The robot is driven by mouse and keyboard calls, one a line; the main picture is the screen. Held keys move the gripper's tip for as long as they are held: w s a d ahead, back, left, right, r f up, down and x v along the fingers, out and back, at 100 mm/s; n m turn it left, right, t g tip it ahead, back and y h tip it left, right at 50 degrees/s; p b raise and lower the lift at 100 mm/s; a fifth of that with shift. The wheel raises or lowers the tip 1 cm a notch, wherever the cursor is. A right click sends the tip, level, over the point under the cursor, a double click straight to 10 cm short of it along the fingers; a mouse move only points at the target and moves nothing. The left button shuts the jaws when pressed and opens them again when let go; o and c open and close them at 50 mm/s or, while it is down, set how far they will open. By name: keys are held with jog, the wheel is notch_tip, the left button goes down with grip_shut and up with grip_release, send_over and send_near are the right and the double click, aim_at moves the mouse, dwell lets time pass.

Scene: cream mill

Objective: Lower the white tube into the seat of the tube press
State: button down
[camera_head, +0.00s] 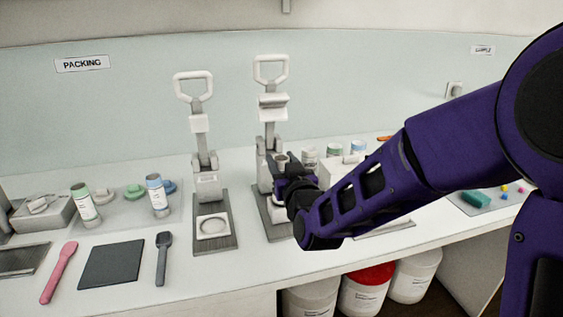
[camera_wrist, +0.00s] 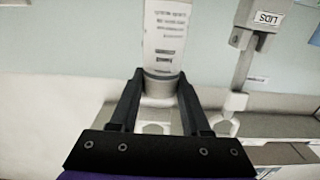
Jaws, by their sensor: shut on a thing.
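The white tube (camera_wrist: 166,32) is in my gripper (camera_wrist: 161,74), between the two dark fingers. Its printed label reads upside down in the wrist view. In the head view my gripper (camera_head: 291,188) is in front of the right-hand press, and a pale tube rim (camera_head: 281,160) shows just above the jaws. This right-hand press, which I take as the tube press (camera_head: 271,103), has a raised white loop handle. Its seat is hidden behind my gripper and arm, so I cannot tell the gap between tube and seat.
A second press (camera_head: 199,125) with a ringed white plate stands just left; a press marked LIDS (camera_wrist: 245,38) shows in the wrist view. More jars (camera_head: 334,150) stand behind my arm.

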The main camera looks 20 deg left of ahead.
dwell(0.4)
jog(key=shift+f+b, duration=1)
jog(key=shift+f, duration=0.15)
jog(key=shift+f, duration=0.35)
jog(key=shift+f, duration=0.35)
jog(key=shift+f, duration=0.55)
dwell(0.5)
jog(key=shift+c, duration=1.4)
grip_release()
